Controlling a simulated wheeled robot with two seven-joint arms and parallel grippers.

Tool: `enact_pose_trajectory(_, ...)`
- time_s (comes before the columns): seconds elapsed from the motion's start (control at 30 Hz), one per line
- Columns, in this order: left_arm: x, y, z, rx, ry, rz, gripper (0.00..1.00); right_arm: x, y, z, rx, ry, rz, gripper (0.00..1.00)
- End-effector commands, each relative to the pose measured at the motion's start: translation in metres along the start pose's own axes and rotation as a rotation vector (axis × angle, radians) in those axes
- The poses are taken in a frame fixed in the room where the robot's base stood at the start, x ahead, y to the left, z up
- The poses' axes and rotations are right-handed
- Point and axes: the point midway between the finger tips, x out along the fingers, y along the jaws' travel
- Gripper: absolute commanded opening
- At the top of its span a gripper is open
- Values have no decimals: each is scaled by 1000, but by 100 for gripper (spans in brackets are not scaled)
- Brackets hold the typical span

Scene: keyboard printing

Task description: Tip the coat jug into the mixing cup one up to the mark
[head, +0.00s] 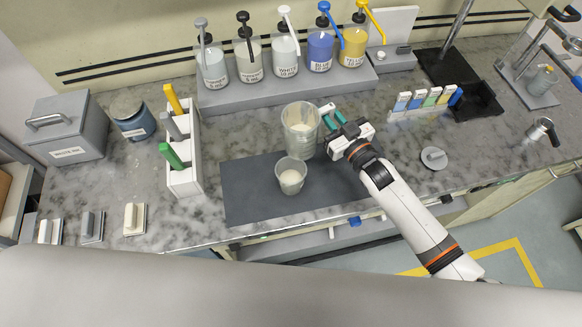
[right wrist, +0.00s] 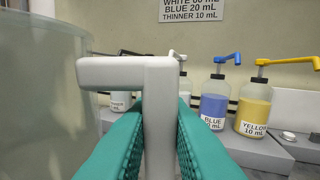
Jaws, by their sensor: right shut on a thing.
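The coat jug (head: 300,135) is a large translucent vessel behind the dark mat's far edge, just beyond the mixing cup. My right gripper (head: 331,118) is shut on its pale handle; the right wrist view shows the handle (right wrist: 158,110) between the teal fingers and the jug's clear wall (right wrist: 40,95) at the left. The jug looks roughly upright; I cannot tell whether it is lifted, and its contents are unclear. The mixing cup (head: 291,179), small and translucent, stands on the mat with pale stuff inside. Its mark is too small to see. My left gripper is not in view.
Several pump bottles (head: 285,60) stand on a grey shelf behind. A white rack (head: 185,150) with coloured handles is left of the dark mat (head: 245,195). The mat's left part is clear.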

Motion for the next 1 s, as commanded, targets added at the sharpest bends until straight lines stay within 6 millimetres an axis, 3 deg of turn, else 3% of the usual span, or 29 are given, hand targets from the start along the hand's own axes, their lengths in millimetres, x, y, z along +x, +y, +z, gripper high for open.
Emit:
enact_pose_trajectory(0.03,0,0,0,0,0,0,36,-4,6,-9,67,48,4,0)
enact_pose_trajectory(0.2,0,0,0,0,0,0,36,-3,5,-8,67,45,2,0)
enact_pose_trajectory(0.53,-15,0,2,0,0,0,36,-2,3,12,62,43,2,0)
enact_pose_trajectory(1.0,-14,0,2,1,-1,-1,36,-2,3,12,61,43,2,0)
